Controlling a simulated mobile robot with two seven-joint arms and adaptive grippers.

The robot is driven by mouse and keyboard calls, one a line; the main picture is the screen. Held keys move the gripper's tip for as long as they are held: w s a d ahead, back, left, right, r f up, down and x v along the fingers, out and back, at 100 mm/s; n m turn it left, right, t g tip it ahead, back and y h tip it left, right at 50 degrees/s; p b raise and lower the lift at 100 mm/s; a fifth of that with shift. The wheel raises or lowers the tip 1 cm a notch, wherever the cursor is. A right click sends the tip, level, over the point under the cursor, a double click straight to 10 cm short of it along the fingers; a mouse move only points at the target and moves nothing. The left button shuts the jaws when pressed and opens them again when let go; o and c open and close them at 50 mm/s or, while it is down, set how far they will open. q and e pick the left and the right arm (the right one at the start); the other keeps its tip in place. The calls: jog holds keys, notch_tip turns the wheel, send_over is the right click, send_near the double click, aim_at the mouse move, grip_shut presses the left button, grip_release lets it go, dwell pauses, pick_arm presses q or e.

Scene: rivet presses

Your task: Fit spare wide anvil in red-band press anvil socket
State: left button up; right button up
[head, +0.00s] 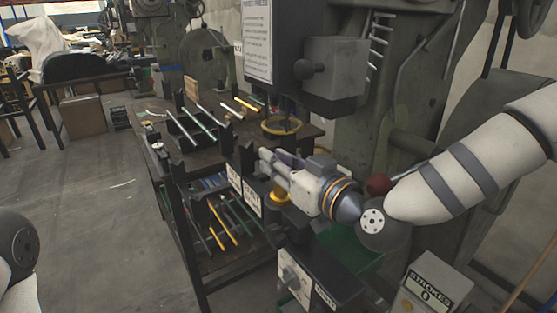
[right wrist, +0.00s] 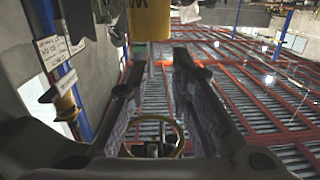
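My right gripper (head: 266,158) reaches in from the right, in front of the press, pointing left. In the right wrist view my right gripper (right wrist: 160,58) has its two fingers apart with a clear gap and nothing held. A yellow cylindrical part (right wrist: 150,20) with a dark letter shows just beyond the fingertips. In the head view a yellow part (head: 278,196) sits just below the gripper, partly hidden by it. I cannot tell which part is the spare wide anvil. No red band or anvil socket can be made out.
The press head (head: 335,75) with a dark knob stands above and behind my gripper. A dark bench (head: 205,150) at left holds several rods and upright dividers. A stroke counter box (head: 432,288) stands at lower right. The left floor is clear.

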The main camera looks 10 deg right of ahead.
jog(key=v, duration=0.7)
jog(key=shift+s, duration=0.25)
dwell(0.4)
